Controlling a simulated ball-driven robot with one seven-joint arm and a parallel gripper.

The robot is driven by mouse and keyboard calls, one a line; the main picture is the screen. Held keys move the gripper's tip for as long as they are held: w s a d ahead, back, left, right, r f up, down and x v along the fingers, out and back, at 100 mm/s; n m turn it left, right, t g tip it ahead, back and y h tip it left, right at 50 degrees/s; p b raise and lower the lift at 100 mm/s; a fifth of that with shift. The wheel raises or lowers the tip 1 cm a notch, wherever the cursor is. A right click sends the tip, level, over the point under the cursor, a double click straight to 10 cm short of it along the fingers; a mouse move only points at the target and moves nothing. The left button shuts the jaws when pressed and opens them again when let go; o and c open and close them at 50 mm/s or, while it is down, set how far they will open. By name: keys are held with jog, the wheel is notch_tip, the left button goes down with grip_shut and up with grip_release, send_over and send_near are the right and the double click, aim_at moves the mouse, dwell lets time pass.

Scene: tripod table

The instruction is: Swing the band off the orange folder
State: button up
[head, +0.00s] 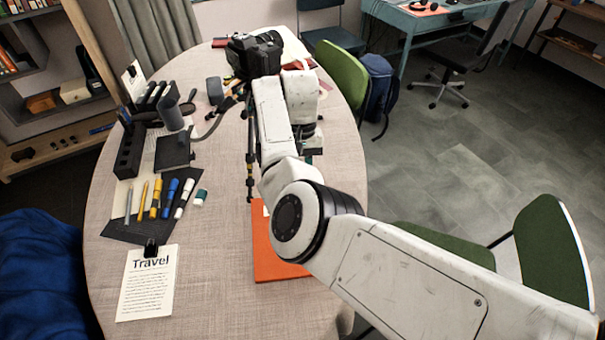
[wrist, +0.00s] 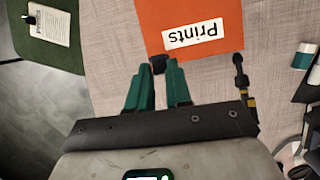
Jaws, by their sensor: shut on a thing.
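The orange folder (head: 275,255) lies on the table, partly hidden by my arm. In the wrist view the folder (wrist: 215,15) carries a white label reading "Prints", seen upside down. My gripper (wrist: 160,66) has teal fingers, shut on a small dark piece (wrist: 159,64) at the folder's lower edge in the wrist view. I cannot tell whether this piece is the band, or whether it touches the folder. No other band shows clearly. In the head view the gripper is mostly hidden behind my arm.
Pens, markers and a "Travel" sheet (head: 148,285) lie left. Bare cloth lies between sheet and folder.

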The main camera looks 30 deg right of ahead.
jog(key=shift+w+d+r+b, duration=0.1)
jog(key=shift+w+d+b, duration=0.1)
jog(key=shift+w+b, duration=0.15)
jog(key=shift+w, duration=0.15)
jog(key=shift+w+d+r+b, duration=0.15)
jog(key=shift+w+d+b, duration=0.15)
jog(key=shift+w+b, duration=0.35)
jog(key=shift+w+d+b, duration=0.15)
jog(key=shift+b, duration=0.5)
jog(key=shift+w+d+r+b, duration=0.1)
jog(key=shift+w+d+b, duration=0.05)
jog(key=shift+w+b, duration=0.25)
jog(key=shift+s, duration=0.1)
jog(key=o, duration=1)
